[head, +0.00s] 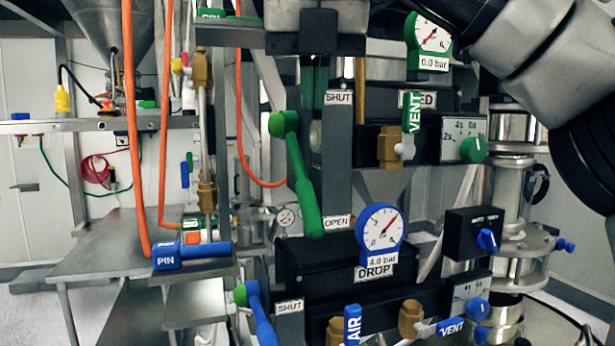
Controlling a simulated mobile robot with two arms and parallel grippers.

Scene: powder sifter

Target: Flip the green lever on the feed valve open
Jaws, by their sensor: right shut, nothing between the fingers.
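The green lever (302,176) is on a dark upright plate (339,160) in the middle of the head view. Its hub is at the upper left and its handle slants down to the right, its end beside the lower OPEN label (337,221). The SHUT label (338,98) is higher up. A sign ending in ED (417,99) is partly hidden to the right. My right gripper (315,100) hangs from the top, above and right of the lever's hub; it is shut and empty, apart from the handle. My left gripper is not in view.
A blue-rimmed gauge (380,230) and the DROP box (340,262) sit below right of the lever. A blue lever (261,312) is lower left. A green VENT handle (411,122) is to the right. Orange hoses (133,140) hang at left over a metal table (100,250).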

